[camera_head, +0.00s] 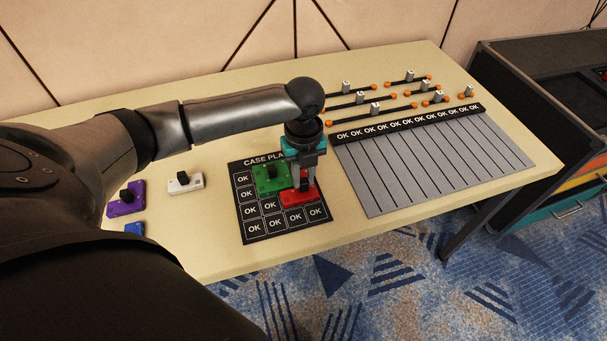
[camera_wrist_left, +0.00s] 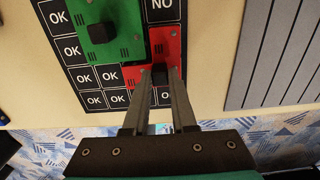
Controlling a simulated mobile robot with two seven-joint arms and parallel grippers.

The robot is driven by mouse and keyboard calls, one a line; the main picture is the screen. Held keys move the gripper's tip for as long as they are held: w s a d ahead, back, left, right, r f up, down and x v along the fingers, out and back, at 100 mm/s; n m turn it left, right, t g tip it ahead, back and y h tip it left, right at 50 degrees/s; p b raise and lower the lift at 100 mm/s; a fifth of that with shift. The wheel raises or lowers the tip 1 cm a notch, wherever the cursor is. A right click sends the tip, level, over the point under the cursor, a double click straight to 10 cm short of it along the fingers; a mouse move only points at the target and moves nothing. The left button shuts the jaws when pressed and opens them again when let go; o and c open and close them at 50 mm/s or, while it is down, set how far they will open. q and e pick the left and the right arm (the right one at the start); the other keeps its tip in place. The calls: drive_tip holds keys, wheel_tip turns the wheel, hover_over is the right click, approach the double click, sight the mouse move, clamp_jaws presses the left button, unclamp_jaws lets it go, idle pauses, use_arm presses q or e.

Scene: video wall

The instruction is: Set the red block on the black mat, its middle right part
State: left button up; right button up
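The red block (camera_head: 289,196), a flat plate with a dark knob, is at the right middle part of the black mat (camera_head: 250,234). It also shows in the left wrist view (camera_wrist_left: 135,75). It looks level and low; I cannot tell whether it touches the mat. My left gripper (camera_head: 303,184) points down over it. In the left wrist view its two fingers (camera_wrist_left: 160,75) are on either side of the knob and look closed on it. They hide part of the block. My right gripper is not in view.
A green block (camera_head: 268,181) sits on the mat just left of the red one. A white block (camera_head: 185,183), purple block (camera_head: 126,200) and blue block (camera_head: 134,229) lie left. A grey grooved panel (camera_head: 420,160) and several orange-ended bars (camera_head: 375,109) are right. The table's front edge is close.

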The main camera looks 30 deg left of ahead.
sight(304, 181)
use_arm(q)
drive_tip(key=o, duration=0.4)
drive_tip(key=shift+r+p, duration=1.9)
drive_tip(key=shift+r, duration=4.2)
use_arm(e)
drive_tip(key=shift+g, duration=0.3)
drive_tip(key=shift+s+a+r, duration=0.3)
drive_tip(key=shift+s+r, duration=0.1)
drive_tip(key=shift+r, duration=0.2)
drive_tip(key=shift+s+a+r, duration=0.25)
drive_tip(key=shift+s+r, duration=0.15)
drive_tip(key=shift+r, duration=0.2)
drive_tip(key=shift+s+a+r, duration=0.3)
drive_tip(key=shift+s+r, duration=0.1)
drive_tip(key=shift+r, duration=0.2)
